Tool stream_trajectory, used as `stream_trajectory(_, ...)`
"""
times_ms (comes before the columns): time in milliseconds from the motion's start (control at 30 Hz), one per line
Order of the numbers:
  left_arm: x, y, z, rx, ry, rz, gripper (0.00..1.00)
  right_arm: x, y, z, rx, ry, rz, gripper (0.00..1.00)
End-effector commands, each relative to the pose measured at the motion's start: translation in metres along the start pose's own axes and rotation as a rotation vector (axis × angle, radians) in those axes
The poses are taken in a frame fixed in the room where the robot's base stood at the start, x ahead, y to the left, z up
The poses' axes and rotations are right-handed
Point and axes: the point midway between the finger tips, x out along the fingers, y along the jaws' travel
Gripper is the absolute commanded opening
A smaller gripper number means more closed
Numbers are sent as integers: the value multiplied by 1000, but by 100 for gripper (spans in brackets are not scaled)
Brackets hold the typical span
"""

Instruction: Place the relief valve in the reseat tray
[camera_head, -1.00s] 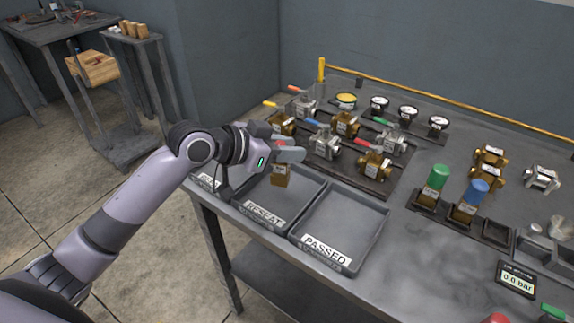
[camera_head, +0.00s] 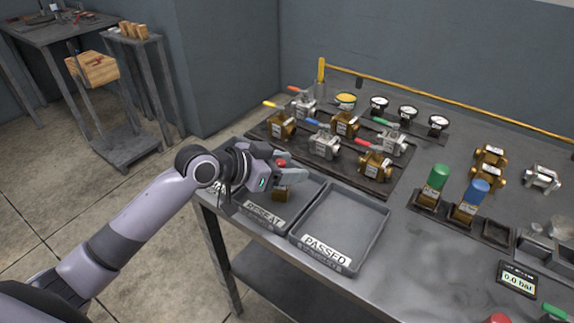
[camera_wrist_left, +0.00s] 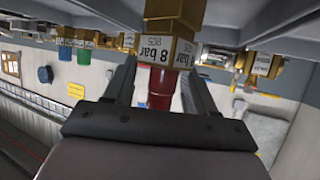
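The relief valve has a brass body (camera_head: 282,194) and a red cap (camera_head: 281,162). It stands upright in the reseat tray (camera_head: 262,222), toward the tray's right side. In the left wrist view its brass body (camera_wrist_left: 168,48) reads "8 bar". My left gripper (camera_head: 292,167) is around the red cap. In the left wrist view its fingers lie on both sides of the cap with a gap at each side, so it is open. The fingers partly hide the valve in the head view. My right gripper is not in view.
The passed tray (camera_head: 345,225) is empty, right of the reseat tray. Behind the trays, a dark board (camera_head: 330,160) carries several valves with coloured handles. Green-capped (camera_head: 437,178) and blue-capped (camera_head: 475,190) valves stand in holders to the right. A gauge readout (camera_head: 517,280) shows 0.0 bar.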

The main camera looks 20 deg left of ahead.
Motion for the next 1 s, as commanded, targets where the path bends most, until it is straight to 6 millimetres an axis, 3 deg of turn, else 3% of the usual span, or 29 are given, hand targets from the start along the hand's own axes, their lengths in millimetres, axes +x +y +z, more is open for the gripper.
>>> stream_trajectory(267,-6,-1,-2,0,0,-2,56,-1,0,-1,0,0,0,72)
stream_trajectory(800,-97,0,-1,2,-3,-1,56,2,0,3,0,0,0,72)
stream_trajectory(1000,-116,-1,-2,1,-1,-1,56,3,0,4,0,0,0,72)
